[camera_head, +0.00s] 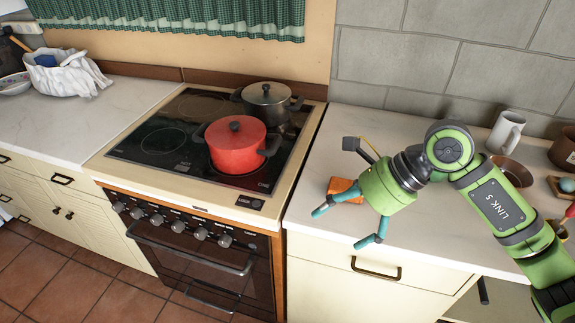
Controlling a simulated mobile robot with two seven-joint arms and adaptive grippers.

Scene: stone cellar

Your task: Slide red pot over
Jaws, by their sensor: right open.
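A red pot (236,147) with a lid, a black knob and dark side handles sits on the front right part of the black glass stove top (163,133). Its lid is on. My right gripper (344,227) has its blue-tipped fingers spread apart and empty. It hangs over the white counter to the right of the stove, clear of the pot. An orange object (345,189) lies on the counter, partly hidden behind the gripper. My left gripper is not in view.
A dark grey pot (267,100) stands just behind the red pot. The left side of the stove top is bare. A white mug (506,132), a brown bowl (514,170) and other items stand at the back right. A white cloth (66,74) lies on the left counter.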

